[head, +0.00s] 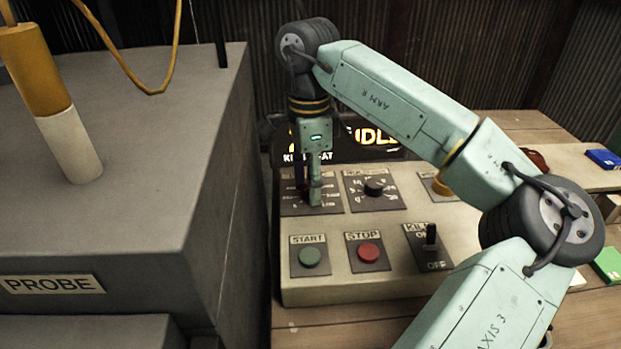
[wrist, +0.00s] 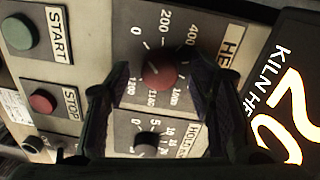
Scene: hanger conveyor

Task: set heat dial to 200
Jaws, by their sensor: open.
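The heat dial (wrist: 158,75) is a dark red round knob on a dark plate in the wrist view. Its printed scale runs from 0 through 200 and 400 to 1200. I cannot clearly read where the knob points. My gripper (wrist: 160,105) is open, with one finger on each side of the knob; whether they touch it is unclear. In the head view my gripper (head: 315,198) points down over the heat plate (head: 293,188) and hides the knob. The display (wrist: 290,110) reads "KILN HE…" with glowing digits starting "20", the rest cut off.
The hold dial (head: 373,187) sits right of the heat plate. A tall grey block (head: 130,150) stands close on the left.

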